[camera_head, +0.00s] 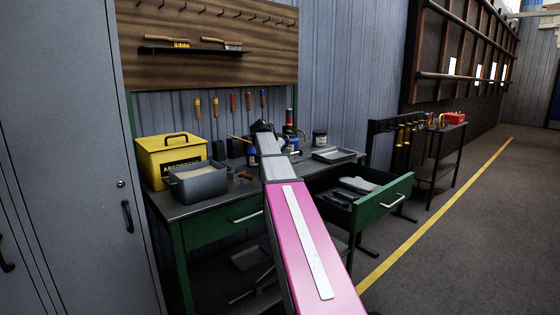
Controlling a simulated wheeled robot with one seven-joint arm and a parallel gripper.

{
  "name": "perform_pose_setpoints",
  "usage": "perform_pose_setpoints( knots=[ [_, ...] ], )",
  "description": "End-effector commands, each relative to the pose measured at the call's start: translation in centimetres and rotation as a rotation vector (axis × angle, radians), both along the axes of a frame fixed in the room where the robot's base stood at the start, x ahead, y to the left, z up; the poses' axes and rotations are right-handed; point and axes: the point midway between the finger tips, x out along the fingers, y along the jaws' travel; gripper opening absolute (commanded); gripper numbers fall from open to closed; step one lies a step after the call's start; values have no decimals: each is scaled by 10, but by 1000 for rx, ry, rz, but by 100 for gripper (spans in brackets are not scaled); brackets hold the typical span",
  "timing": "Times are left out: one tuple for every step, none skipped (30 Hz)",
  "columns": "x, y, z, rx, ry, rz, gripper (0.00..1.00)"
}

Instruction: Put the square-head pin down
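My arm runs from the bottom of the view up over the workbench (215,205). Its dark far end, where my gripper (262,128) is, stands above the back part of the bench. The fingers are too small and too covered by the arm to tell whether they are open or shut. I cannot make out a square-head pin anywhere, in the gripper or on the bench. A small brown-handled item (246,176) lies on the bench just left of the arm.
A yellow absorbent box (170,158) and a grey bin (198,183) stand at the bench's left. A shallow tray (335,155) and a jar (320,138) are at its right. The green drawer (383,203) is pulled open.

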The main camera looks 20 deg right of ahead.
Motion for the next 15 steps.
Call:
perform_pose_setpoints(
  knots=[
    [7,2,1,-1,0,1,0],
    [11,3,1,-1,0,1,0],
    [17,5,1,-1,0,1,0],
    [22,7,1,-1,0,1,0],
    [27,9,1,-1,0,2,0],
    [20,8,-10,-1,2,1,0],
    [20,8,-16,-1,1,1,0],
    [19,8,-21,-1,1,1,0],
    [19,7,-27,-1,1,1,0],
    [19,7,-30,-1,1,1,0],
    [20,7,-33,-1,0,1,0],
    [20,7,-34,-1,0,0,0],
    [20,7,-35,-1,-1,1,0],
    [20,7,-35,-1,-1,1,0],
    [20,7,-35,-1,-1,1,0]
  ],
)
